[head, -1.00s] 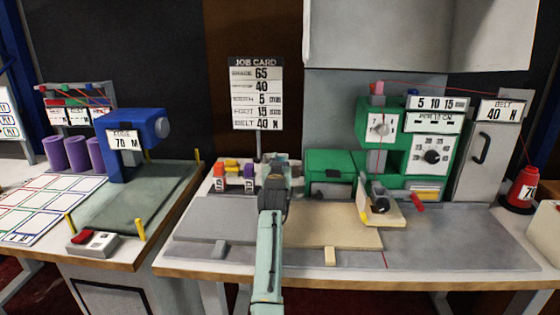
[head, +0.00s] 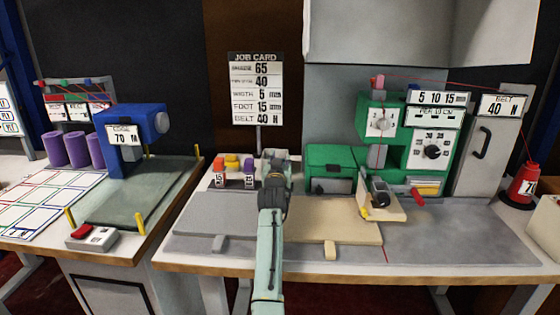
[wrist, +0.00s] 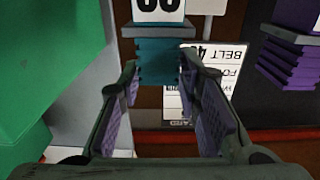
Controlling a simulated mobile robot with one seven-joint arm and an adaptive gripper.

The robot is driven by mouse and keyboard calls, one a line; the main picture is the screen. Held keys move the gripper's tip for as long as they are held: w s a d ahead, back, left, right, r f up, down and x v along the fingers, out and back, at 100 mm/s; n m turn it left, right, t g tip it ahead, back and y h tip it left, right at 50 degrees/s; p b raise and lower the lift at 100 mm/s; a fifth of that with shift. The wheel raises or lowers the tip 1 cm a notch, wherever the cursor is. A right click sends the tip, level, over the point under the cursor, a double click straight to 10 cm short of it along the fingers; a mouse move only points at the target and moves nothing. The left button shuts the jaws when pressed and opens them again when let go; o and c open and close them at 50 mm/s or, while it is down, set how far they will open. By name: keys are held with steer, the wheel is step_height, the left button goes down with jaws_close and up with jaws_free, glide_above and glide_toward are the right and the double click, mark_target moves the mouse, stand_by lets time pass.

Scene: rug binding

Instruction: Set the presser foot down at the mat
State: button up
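My gripper (head: 275,162) is over the rack of small coloured blocks on the middle table. In the wrist view its fingers (wrist: 158,68) are spread, with a teal block (wrist: 158,62) between their tips; no firm contact shows. The teal block sits against a grey plate with a partly cropped white label. My gripper hides it in the head view. Beside it are an orange block (head: 219,165) and a purple block (head: 249,166). I cannot tell which piece is the presser foot. A flat grey mat (head: 205,228) lies in front of the rack.
A beige board (head: 330,232) lies right of the grey mat. The job card (head: 256,90) stands behind the rack. The grey surface at right (head: 460,235) is clear.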

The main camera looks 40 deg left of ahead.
steer(key=shift+o, duration=0.6)
steer(key=shift+f, duration=0.35)
